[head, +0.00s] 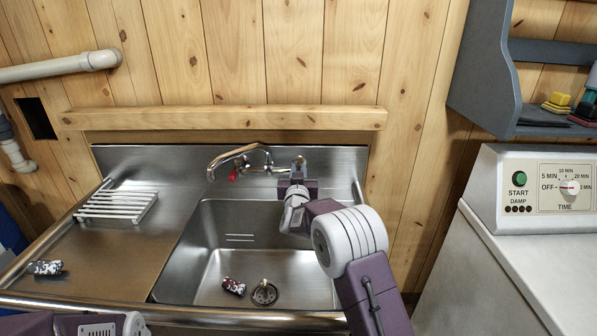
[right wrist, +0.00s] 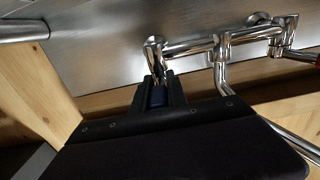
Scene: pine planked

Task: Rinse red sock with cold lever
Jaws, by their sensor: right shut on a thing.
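The red sock (head: 233,286) is a small dark-red and white patterned bundle on the sink basin floor, left of the drain (head: 264,293). The chrome tap (head: 240,153) is on the sink's back wall, its spout swung left; I see no water. A red lever (head: 233,174) is at the tap's left end and shows at the right edge of the right wrist view (right wrist: 318,59). My right gripper (head: 298,166) is at the tap's right end, shut on the blue cold lever (right wrist: 158,97), mostly hidden between the fingers. My left gripper is out of view; only part of that arm shows.
A second patterned bundle (head: 45,267) lies on the left drainboard (head: 110,255), in front of a white rack (head: 117,204). A timer machine (head: 540,190) stands right of the sink. A grey shelf (head: 490,95) hangs above it. A wooden rail (head: 225,117) runs above the tap.

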